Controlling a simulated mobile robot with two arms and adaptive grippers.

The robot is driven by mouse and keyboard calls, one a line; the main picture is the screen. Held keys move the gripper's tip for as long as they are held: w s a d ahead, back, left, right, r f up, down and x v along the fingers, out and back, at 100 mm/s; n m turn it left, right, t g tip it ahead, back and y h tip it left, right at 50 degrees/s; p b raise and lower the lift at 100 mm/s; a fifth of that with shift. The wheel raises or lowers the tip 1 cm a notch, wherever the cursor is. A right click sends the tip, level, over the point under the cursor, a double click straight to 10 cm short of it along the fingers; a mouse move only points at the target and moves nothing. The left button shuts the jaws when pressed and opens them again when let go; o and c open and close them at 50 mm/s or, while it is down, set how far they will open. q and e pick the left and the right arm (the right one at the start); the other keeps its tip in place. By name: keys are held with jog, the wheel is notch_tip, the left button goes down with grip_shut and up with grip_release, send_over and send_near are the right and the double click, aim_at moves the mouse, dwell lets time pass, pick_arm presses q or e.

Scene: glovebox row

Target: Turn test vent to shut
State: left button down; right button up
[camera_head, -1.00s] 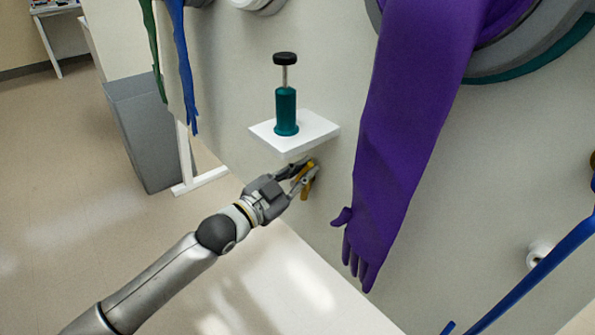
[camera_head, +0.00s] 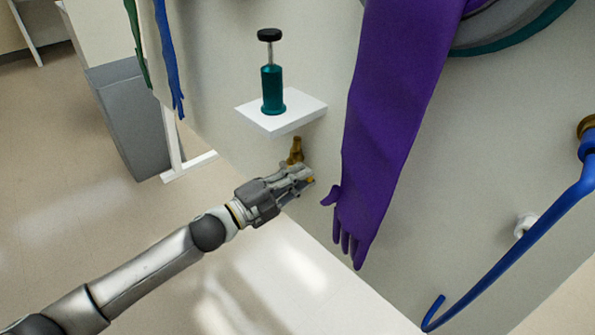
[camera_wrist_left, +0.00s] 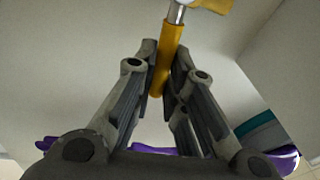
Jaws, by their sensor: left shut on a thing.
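The test vent is a small brass valve (camera_head: 295,149) on the pale panel, just below a white shelf. Its yellow lever (camera_wrist_left: 166,62) shows in the left wrist view, running from a metal stem at the top down between my fingers. My left gripper (camera_head: 303,177) is shut on the lever, just below the brass body in the head view; its fingers (camera_wrist_left: 162,82) flank the lever in the wrist view. The fingers hide most of the lever in the head view. My right gripper is not in view.
The white shelf (camera_head: 300,112) carries a teal cylinder with a black knob (camera_head: 272,85) above the gripper. A purple glove (camera_head: 385,130) hangs close on the right. A blue pipe (camera_head: 520,250) is farther right. A grey bin (camera_head: 130,120) stands at left.

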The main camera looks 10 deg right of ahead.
pick_arm(q)
jog(key=shift+s+f+m+g, duration=0.1)
jog(key=shift+f+m+g, duration=0.2)
jog(key=shift+f+m, duration=0.65)
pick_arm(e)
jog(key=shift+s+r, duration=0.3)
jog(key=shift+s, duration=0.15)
pick_arm(q)
jog(key=shift+r+m, duration=0.25)
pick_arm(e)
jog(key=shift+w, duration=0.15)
pick_arm(q)
jog(key=c, duration=1.5)
grip_release()
jog(key=shift+a, duration=0.1)
jog(key=shift+o, duration=0.2)
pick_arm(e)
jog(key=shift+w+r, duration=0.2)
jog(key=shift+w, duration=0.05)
pick_arm(q)
jog(key=v, duration=1.2)
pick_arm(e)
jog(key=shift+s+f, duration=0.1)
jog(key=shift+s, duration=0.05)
